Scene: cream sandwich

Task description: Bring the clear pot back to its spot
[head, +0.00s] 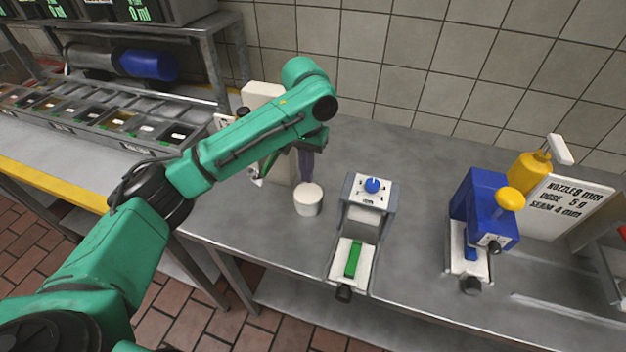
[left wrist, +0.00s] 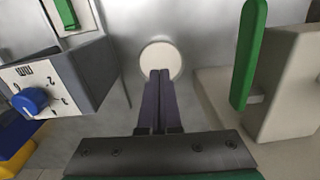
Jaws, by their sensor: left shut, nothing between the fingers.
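A small round whitish pot (head: 308,203) stands upright on the grey counter (head: 415,215); I cannot tell whether it is the clear pot. It also shows from above as a pale disc in the left wrist view (left wrist: 162,56). My left gripper (head: 306,178) points down just above or behind this pot, its dark fingers shut together and empty. In the left wrist view, the fingertips (left wrist: 159,74) overlap the pot's near edge; whether they touch it is unclear. My right gripper is not in view.
A grey device with a blue knob (head: 372,186) and green lever stands right of the pot. A blue machine (head: 482,212) and yellow bottle (head: 528,166) stand farther right. A cream device (head: 264,95) is partly behind my left arm. Ingredient bins (head: 110,118) line the left.

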